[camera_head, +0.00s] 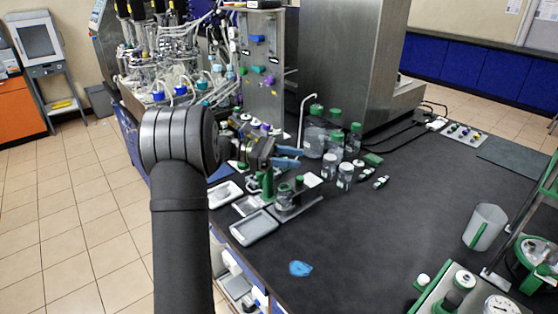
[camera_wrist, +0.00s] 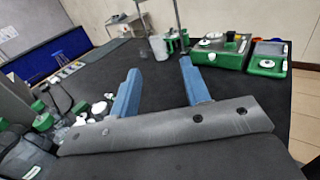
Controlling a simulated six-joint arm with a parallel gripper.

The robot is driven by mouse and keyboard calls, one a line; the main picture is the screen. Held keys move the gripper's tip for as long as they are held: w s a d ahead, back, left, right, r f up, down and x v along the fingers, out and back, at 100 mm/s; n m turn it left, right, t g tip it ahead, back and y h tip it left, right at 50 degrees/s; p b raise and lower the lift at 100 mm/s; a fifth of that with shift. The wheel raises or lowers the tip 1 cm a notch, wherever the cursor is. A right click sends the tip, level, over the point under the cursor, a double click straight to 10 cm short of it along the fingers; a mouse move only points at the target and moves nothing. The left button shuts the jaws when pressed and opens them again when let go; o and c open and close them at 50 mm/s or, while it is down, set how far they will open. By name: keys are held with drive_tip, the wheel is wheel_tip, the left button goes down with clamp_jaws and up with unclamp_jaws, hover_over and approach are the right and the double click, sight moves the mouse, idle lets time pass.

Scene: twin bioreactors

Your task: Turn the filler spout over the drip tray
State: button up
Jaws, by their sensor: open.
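A pale hooked pipe (camera_head: 302,122) stands upright behind the jars; it may be the filler spout, but I cannot tell for sure. A shallow grey tray (camera_head: 254,228) lies flat at the bench's near left edge and may be the drip tray. A green-and-metal unit (camera_head: 285,196) stands beside that tray. My gripper (camera_head: 288,157) is open, its blue fingers above and behind the green unit, left of the jars. In the wrist view, my gripper (camera_wrist: 160,66) has its fingers well apart with nothing between them. Neither the grey tray nor the hooked pipe can be made out clearly in that view.
Green-capped jars (camera_head: 334,141) stand right of my gripper. Small white trays (camera_head: 225,193) lie near the bench edge. A blue patch (camera_head: 300,268) lies in front. A clear beaker (camera_head: 485,227) and green equipment (camera_head: 455,290) stand at right. The bench's middle is clear.

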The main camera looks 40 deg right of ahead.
drive_tip(key=shift+s+d+r, duration=0.1)
drive_tip(key=shift+s+r, duration=0.1)
drive_tip(key=shift+s, duration=0.15)
drive_tip(key=shift+c, duration=0.4)
drive_tip(key=c, duration=0.4)
drive_tip(key=w+a+f+n+t+h, duration=0.1)
drive_tip(key=a+n+t+h, duration=0.1)
drive_tip(key=n, duration=0.2)
drive_tip(key=w+a+f+n+t+h, duration=0.1)
drive_tip(key=f+n+t+h, duration=0.1)
drive_tip(key=n, duration=0.3)
drive_tip(key=w+a+f+n+t+h, duration=0.1)
drive_tip(key=a+n+h, duration=0.1)
drive_tip(key=n, duration=0.2)
drive_tip(key=shift+w+a+f+n+t, duration=0.25)
drive_tip(key=shift+a+f+n+t, duration=0.1)
drive_tip(key=shift+n+t, duration=0.05)
clamp_jaws()
drive_tip(key=w+a+f+n+t+h, duration=0.15)
drive_tip(key=a+f+n+t, duration=0.55)
drive_tip(key=n, duration=0.7)
drive_tip(key=w+d+t, duration=0.1)
drive_tip(key=w+d, duration=0.2)
drive_tip(key=d, duration=0.5)
drive_tip(key=shift+w+r+n+t, duration=0.3)
drive_tip(key=shift+w+r+n, duration=0.05)
drive_tip(key=shift+n, duration=0.05)
